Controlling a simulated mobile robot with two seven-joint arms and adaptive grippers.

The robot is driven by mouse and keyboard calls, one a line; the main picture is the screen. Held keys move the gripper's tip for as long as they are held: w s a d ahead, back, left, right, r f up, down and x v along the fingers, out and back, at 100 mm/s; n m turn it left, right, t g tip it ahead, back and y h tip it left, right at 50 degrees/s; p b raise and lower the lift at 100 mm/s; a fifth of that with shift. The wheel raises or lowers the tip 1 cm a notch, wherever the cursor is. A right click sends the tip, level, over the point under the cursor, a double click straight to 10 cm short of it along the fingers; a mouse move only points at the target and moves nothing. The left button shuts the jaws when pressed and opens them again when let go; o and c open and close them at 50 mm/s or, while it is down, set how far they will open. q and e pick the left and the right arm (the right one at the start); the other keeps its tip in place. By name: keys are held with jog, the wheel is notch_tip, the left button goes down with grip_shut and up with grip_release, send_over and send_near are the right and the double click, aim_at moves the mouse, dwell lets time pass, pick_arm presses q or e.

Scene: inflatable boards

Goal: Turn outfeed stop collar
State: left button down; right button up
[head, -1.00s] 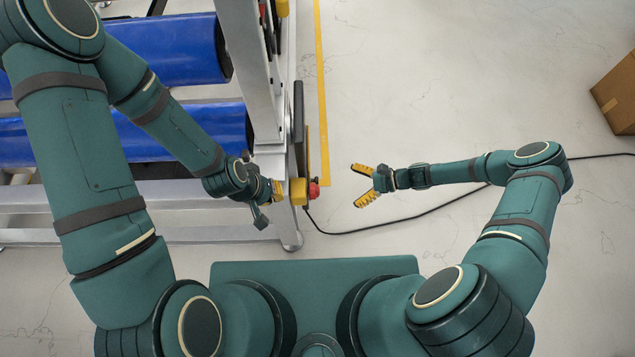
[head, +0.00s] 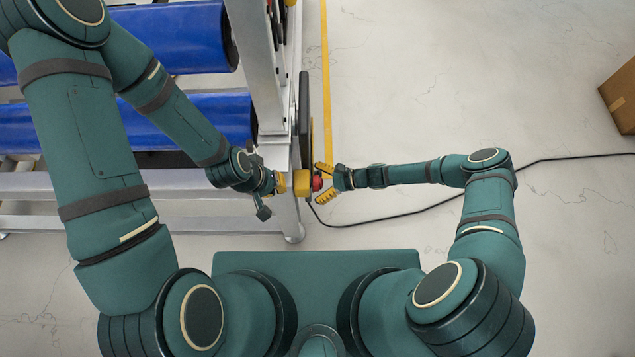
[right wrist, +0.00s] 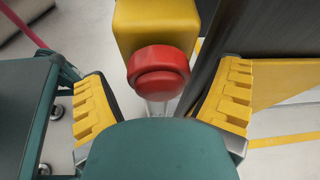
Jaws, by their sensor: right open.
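The red stop (head: 317,182) sticks out from the right side of a yellow box (head: 302,184) on the conveyor frame's end. The right wrist view shows it as a red collar (right wrist: 158,62) around a red button (right wrist: 161,84), on the yellow box (right wrist: 155,25). My right gripper (head: 323,183) is open and faces the stop from the right; its yellow-padded fingers are spread on either side, with gaps in the right wrist view (right wrist: 162,105). My left gripper (head: 275,190) is at the frame, left of the box; its jaws are partly hidden.
A dark upright panel (head: 304,120) stands just behind the box. The conveyor has blue rollers (head: 190,118) and a metal frame (head: 293,215). A black cable (head: 400,213) crosses the floor. A cardboard box (head: 620,95) lies far right. The floor right of the conveyor is mostly clear.

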jog(key=shift+a, duration=0.15)
jog(key=shift+c, duration=0.4)
jog(key=c, duration=1.1)
